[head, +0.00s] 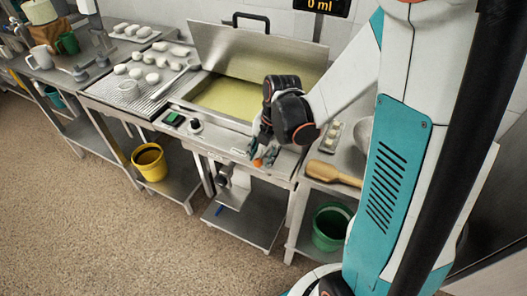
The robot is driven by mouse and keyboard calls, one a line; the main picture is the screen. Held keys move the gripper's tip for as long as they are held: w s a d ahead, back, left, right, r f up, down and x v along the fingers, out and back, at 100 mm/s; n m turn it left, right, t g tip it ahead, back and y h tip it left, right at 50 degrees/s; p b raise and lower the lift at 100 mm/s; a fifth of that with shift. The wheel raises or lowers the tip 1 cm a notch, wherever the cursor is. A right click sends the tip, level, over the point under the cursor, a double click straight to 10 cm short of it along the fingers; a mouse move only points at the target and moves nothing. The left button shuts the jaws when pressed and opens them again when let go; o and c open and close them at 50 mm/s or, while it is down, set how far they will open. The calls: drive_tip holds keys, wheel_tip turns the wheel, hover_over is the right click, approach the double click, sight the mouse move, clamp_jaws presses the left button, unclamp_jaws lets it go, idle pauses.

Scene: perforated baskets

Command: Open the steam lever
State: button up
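A steel vat with its hinged lid (255,50) raised holds yellowish liquid (226,98). A small orange knob (258,163) shows at the right of the vat's front panel; it looks like the end of the steam lever, but the lever's body is mostly hidden by my gripper. My gripper (266,154) points down at the front panel, right beside the orange knob. Its fingers are small and partly covered by the dark wrist, so I cannot tell whether they are open or touching the knob.
A black control knob (195,125) and a small green display (173,119) sit left on the panel. A perforated draining table with white pieces (152,78) adjoins the vat. A wooden paddle (332,173) lies right. Yellow (150,162) and green (331,226) buckets stand below. The floor in front is clear.

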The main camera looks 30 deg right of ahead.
drive_tip(key=shift+w+d, duration=0.2)
drive_tip(key=shift+d, duration=0.05)
drive_tip(key=shift+d+r, duration=0.15)
drive_tip(key=shift+r, duration=0.4)
wheel_tip(320, 180, up, 11)
drive_tip(key=s+d, duration=0.1)
drive_tip(key=s, duration=0.1)
drive_tip(key=shift+f, duration=0.2)
